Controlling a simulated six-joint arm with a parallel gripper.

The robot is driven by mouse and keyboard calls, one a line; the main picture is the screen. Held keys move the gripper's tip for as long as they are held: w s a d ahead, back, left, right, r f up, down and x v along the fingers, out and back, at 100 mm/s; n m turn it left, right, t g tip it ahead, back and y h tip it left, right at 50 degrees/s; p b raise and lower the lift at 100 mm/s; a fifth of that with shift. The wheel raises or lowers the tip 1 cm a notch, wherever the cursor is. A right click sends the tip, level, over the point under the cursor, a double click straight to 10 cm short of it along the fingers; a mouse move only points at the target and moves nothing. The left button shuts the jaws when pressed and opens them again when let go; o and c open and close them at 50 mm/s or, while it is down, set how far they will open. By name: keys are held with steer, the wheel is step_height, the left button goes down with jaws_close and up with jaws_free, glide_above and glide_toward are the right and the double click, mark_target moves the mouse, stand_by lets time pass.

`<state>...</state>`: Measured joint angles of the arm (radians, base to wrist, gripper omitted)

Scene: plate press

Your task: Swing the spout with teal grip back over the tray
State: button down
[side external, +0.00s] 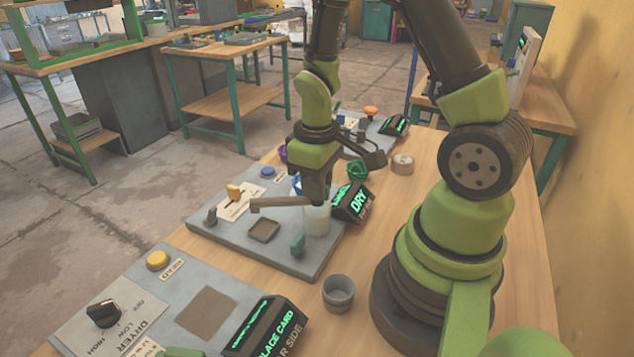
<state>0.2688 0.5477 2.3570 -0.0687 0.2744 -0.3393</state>
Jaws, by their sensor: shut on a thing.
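The spout (278,203) is a brown-grey bar running left from the top of a pale, cloudy cylinder (317,222) on the middle grey panel. Its left tip hangs up-left of the square, dark brown tray (264,230) in the picture. My gripper (317,197) points down right above the cylinder, at the spout's right end, and is shut. It hides what lies between its fingers; the spout appears to be held there. A small teal piece (297,243) stands on the panel's front side, left of the cylinder. I cannot tell if it joins the spout.
The middle panel also carries a yellow slider (234,191), a blue button (267,172) and a display reading DRY (352,202). A grey cup (338,293) stands near my base. A second panel with a yellow button (157,260) and black knob (103,313) lies in front.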

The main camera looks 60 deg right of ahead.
stand_by(0.4)
steer(key=c, duration=1.1)
jaws_free()
steer(key=shift+r, duration=0.15)
step_height(320, 180, up, 10)
steer(key=shift+f, duration=0.15)
